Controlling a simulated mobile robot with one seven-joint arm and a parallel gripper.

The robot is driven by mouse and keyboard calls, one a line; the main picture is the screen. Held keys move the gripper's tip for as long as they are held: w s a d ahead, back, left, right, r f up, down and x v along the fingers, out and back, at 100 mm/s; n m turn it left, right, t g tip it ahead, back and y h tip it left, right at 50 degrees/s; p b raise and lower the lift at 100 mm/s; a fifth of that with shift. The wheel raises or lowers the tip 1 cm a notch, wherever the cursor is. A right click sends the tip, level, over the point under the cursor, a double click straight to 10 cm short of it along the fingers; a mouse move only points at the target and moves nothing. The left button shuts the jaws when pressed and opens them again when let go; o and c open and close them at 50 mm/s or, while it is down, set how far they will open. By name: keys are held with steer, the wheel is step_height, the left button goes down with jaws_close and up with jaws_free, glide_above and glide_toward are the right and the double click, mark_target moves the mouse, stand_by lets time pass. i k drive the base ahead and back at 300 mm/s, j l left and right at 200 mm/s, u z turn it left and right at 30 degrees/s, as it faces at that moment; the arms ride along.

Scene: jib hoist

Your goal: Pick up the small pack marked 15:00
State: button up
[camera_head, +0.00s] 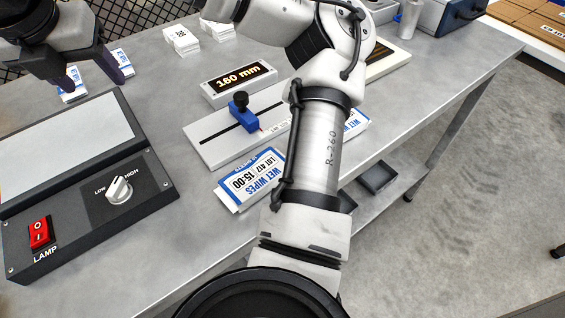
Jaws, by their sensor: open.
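A white and blue wet wipes pack (247,181) lies flat on the grey bench, just in front of the slide gauge. Its label reads LOT 417 and 15:00. My gripper (97,80) is at the upper left, open, well away from this pack, behind the lamp box. White and blue packaging (73,95) shows by its fingers; its marking is too small to read, and I cannot tell whether it is one pack or two. Another wet wipes pack (356,121) is partly hidden behind my arm, its time not visible.
The lamp box (119,190) with a red switch and knob fills the left front. The gauge base (210,151) carries a blue slider (243,115); a display (238,80) behind reads 180 mm. Stacked white cards (182,40) stand at the back. Bare bench lies left of the gauge.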

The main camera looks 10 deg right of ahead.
mark_target(240, 189)
steer(key=k+j+z, duration=0.2)
steer(key=z, duration=0.25)
steer(key=k+z, duration=0.45)
